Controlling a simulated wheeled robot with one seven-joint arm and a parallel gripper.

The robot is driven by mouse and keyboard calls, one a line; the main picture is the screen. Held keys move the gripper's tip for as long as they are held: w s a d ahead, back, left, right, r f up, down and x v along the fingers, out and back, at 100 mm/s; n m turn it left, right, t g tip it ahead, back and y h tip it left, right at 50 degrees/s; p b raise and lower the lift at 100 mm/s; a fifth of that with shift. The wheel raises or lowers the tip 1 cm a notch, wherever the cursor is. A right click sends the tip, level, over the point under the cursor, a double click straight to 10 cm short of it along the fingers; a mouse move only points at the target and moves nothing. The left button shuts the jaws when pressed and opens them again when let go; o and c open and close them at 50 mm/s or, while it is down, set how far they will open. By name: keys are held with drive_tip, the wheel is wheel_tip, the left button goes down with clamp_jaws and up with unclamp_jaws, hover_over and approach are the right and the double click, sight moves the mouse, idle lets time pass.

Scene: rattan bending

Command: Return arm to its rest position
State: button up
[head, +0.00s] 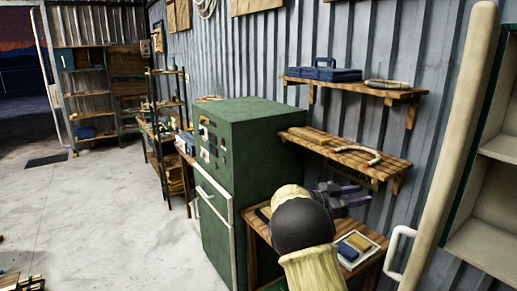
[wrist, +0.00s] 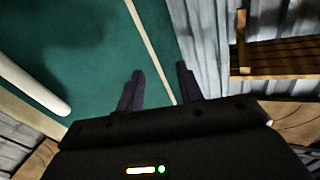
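My gripper (head: 354,194) is in front of the corrugated wall in the head view, above a low wooden table (head: 262,238) and below the wooden shelves. My arm reaches up from the bottom of the picture and hides part of that table. In the wrist view my gripper (wrist: 162,84) has its two dark fingers apart with nothing between them. A green surface (wrist: 85,50) with a pale strip fills the background behind the fingers.
A green cabinet (head: 255,135) stands left of my arm. A tray (head: 357,249) with blue and yellow pieces lies on the table. Two wall shelves (head: 345,151) (head: 360,89) hold a curved rod and a blue toolbox (head: 324,71). A cream-edged cabinet (head: 450,130) stands at right. The left floor is mostly clear.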

drive_tip(key=s+a+f+n+t+y, duration=0.3)
drive_tip(key=a+f+n+t+y, duration=0.55)
drive_tip(key=n+y, duration=0.55)
drive_tip(key=s+a+f+n+g+y, duration=0.1)
drive_tip(key=s+a+f+g, duration=0.1)
drive_tip(key=s, duration=0.7)
drive_tip(key=s+a+f+n+g+y, duration=0.1)
drive_tip(key=s+f+g, duration=0.3)
drive_tip(key=s, duration=0.5)
drive_tip(key=s+a+f+n+g+y+b, duration=0.1)
drive_tip(key=s+a+f+g+y, duration=0.1)
drive_tip(key=s, duration=0.7)
drive_tip(key=shift+s+a+f+n+g+y, duration=0.3)
drive_tip(key=shift+a+f+n+g, duration=0.15)
drive_tip(key=shift+f, duration=0.4)
drive_tip(key=shift+w+d, duration=0.15)
